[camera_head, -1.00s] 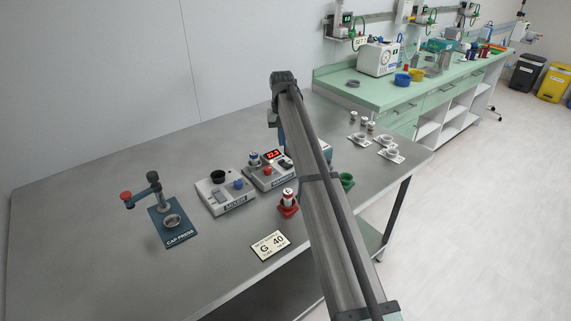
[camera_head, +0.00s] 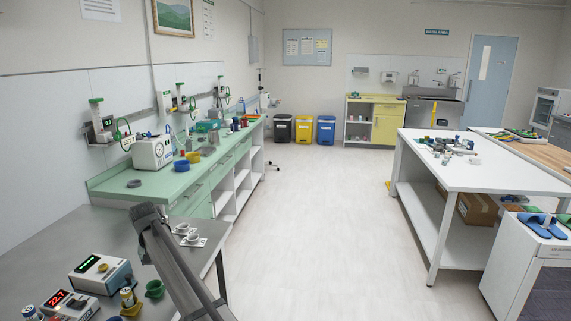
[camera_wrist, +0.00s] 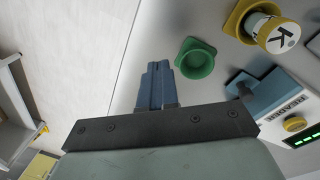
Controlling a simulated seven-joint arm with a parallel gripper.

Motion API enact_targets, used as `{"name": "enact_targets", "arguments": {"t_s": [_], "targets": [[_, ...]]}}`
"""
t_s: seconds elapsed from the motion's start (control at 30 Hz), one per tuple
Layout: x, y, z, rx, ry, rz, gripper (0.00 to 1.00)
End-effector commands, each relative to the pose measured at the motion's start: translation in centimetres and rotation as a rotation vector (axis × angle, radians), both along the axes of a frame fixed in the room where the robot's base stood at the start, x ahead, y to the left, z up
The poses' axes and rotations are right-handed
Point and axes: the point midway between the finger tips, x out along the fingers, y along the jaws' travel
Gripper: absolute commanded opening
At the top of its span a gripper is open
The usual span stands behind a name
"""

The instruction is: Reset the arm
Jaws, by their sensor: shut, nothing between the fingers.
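My gripper (camera_wrist: 155,68) shows in the wrist view with its two blue fingers together and nothing between them. It points down over the grey steel table (camera_wrist: 165,30). A green holder (camera_wrist: 196,60) stands just right of the fingertips, apart from them and seemingly empty. In the head view my arm rises from the bottom edge at the lower left, and the gripper itself is hidden there.
The reader (camera_head: 100,273) and a device with a red display (camera_head: 66,305) are on the steel table.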

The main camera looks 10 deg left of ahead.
Motion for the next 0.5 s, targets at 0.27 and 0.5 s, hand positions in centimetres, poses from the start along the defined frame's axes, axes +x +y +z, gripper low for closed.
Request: {"name": "enact_targets", "arguments": {"t_s": [0.27, 0.5], "targets": [[3.1, -13.8, -10.3, -0.055, 0.036, -0.148, 0.00], [2.8, -23.1, -19.7, -0.086, 0.101, -0.202, 0.00]]}}
